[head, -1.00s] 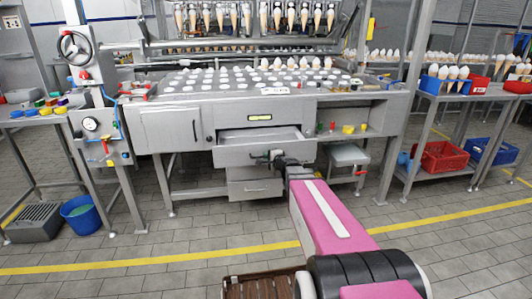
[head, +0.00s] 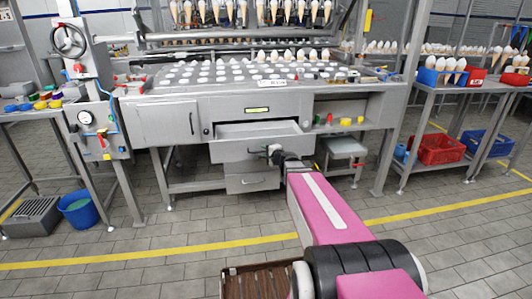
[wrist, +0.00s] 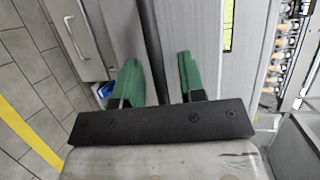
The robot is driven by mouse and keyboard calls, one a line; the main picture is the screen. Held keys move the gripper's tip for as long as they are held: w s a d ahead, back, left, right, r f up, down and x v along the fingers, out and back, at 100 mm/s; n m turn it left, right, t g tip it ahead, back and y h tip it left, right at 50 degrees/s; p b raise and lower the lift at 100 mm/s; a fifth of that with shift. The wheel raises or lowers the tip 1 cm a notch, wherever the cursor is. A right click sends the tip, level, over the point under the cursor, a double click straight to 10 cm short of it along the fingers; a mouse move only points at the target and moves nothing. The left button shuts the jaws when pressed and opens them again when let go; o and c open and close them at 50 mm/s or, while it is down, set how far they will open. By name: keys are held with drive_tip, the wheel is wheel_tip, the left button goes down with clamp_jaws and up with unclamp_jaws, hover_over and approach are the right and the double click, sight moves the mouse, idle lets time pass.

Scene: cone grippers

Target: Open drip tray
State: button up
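The drip tray (head: 232,150) is a grey metal drawer under the machine's yellow-labelled panel. It stands partly pulled out, its inside showing from above. A dark bar handle (head: 256,153) runs along its front. My gripper (head: 274,154) is at the right part of this handle, end-on to the tray front. In the wrist view, the two green fingers of my gripper (wrist: 158,80) stand apart, with the dark handle bar (wrist: 148,35) running between them. The bar is near the left finger, and a gap shows beside the right finger. Contact with the bar cannot be told.
A lower drawer (head: 252,182) sits shut below the tray. A stool (head: 343,149) stands at its right, and a cabinet door (head: 160,122) is at its left. Cone holders (head: 215,75) fill the machine top. A blue bucket (head: 80,210) stands at far left. The front floor is mostly clear.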

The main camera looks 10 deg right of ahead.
drive_tip(key=v, duration=1)
drive_tip(key=shift+s, duration=0.3)
drive_tip(key=shift+d+r, duration=0.1)
drive_tip(key=shift+d, duration=0.05)
drive_tip(key=s+a+f+n+g, duration=0.8)
drive_tip(key=a+f+n+g, duration=0.1)
drive_tip(key=n, duration=0.1)
drive_tip(key=s+d+f+n+g+h, duration=0.4)
drive_tip(key=s+f+g+h, duration=0.1)
drive_tip(key=s, duration=0.3)
drive_tip(key=shift+s+d+f+g+h, duration=0.15)
drive_tip(key=shift+d+f+g+h, duration=0.2)
drive_tip(key=shift+h, duration=0.25)
drive_tip(key=shift+d, duration=0.1)
